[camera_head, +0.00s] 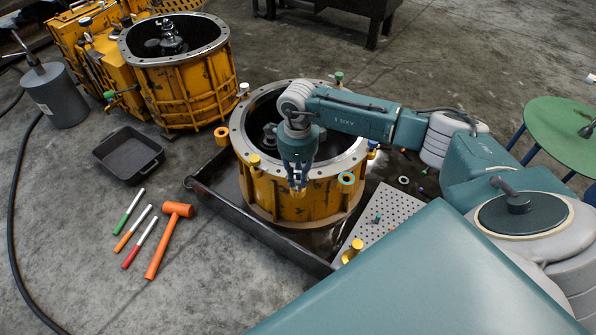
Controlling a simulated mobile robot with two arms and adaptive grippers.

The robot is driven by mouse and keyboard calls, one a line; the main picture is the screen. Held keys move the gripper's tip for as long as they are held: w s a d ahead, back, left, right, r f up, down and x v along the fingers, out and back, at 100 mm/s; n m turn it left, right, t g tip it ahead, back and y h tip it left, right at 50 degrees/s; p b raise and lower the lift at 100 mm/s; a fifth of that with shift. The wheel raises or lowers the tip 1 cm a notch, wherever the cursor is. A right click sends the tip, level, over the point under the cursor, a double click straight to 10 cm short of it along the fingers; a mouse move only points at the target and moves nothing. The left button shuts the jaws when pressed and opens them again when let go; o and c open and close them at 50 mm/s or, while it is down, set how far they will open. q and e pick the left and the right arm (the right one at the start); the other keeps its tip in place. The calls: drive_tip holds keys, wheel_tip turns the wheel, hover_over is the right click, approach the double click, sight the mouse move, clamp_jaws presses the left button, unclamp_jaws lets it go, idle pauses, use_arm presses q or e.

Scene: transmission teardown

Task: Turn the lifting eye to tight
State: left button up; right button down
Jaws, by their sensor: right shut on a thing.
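My right gripper (298,183) points down at the near rim of the yellow round housing (275,197) in the middle. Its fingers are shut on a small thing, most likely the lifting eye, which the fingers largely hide. I cannot tell its shape or how far it is screwed in. The housing is open at the top, with a grey flange and dark parts inside. A teal ring (346,179) sits at the housing's front right side, just right of the gripper. My left gripper is not in view.
The housing stands in a dark tray (262,231). A perforated plate (391,212) lies at its right. On the floor at left are an orange mallet (168,236), several markers and a black bin (128,155). A second yellow housing (190,90) stands behind.

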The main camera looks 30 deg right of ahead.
sight(298, 172)
drive_tip(key=c, duration=1.6)
unclamp_jaws()
wheel_tip(298, 172, up, 12)
drive_tip(key=shift+r, duration=0.1)
